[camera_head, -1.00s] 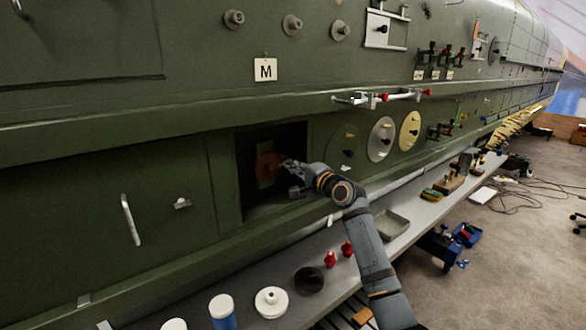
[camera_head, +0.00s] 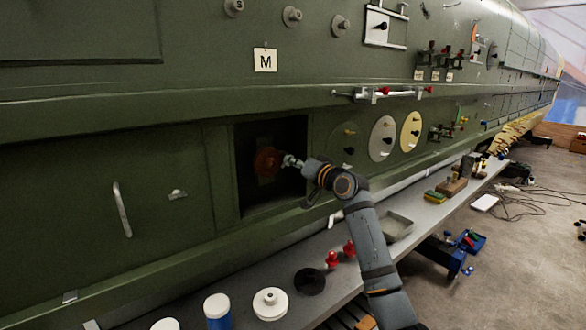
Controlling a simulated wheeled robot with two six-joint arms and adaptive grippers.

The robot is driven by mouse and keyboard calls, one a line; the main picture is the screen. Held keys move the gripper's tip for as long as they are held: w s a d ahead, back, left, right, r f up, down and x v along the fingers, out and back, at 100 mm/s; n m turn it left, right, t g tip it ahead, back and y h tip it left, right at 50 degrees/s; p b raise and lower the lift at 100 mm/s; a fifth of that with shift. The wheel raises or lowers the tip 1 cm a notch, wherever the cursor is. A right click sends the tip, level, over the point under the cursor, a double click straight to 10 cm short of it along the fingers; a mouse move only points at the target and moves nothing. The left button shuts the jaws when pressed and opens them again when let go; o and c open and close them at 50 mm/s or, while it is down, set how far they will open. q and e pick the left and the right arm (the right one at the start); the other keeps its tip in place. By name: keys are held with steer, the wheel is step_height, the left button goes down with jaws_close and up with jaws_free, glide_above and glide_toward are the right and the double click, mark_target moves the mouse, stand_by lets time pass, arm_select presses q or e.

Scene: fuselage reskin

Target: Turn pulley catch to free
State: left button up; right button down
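A dull red round pulley (camera_head: 267,162) sits inside a dark square recess (camera_head: 250,200) in the green fuselage side. A small catch on it is too dark and small to make out. My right gripper (camera_head: 290,161) reaches into the recess from the right, with its tips at or very near the pulley's right edge. Whether it touches, and whether its fingers are open or shut, I cannot tell. My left gripper is not in the view.
A grey bench (camera_head: 240,312) below holds a white disc (camera_head: 270,303), a black disc (camera_head: 309,281), red knobs (camera_head: 332,259) and a grey tray (camera_head: 396,226). Right of the recess are round plates (camera_head: 382,138). A red-and-white bar (camera_head: 385,93) juts out above.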

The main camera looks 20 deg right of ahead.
steer(key=shift+n+b, duration=1.4)
steer(key=shift+n, duration=2)
steer(key=c, duration=1.5)
jaws_free()
steer(key=shift+c, duration=0.2)
